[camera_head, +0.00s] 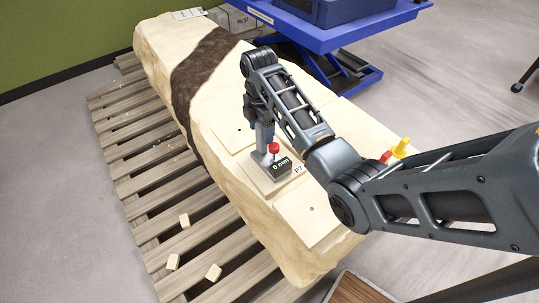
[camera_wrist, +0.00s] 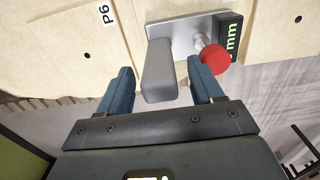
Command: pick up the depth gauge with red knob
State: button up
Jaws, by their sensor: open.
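The depth gauge (camera_head: 281,166) stands on a pale plate on top of the stone block. It has a grey base and post, a red knob (camera_head: 273,148) and a dark display reading "0 mm". In the wrist view its grey post (camera_wrist: 159,72) rises between the two blue fingers, with clear space on both sides. The red knob (camera_wrist: 215,59) is just beyond the right fingertip. My gripper (camera_wrist: 163,80) is open around the post and holds nothing. In the head view my gripper (camera_head: 262,135) comes down at the gauge, and my wrist hides part of it.
The pale block (camera_head: 160,38) with a dark band lies on a slatted wooden pallet (camera_head: 140,165). Several small chips (camera_head: 213,272) lie on the pallet. A blue lift table (camera_head: 340,35) stands behind. Yellow and red items (camera_head: 401,148) are near my arm.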

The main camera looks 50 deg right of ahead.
jog(key=shift+f, duration=0.9)
grip_shut()
dwell(0.8)
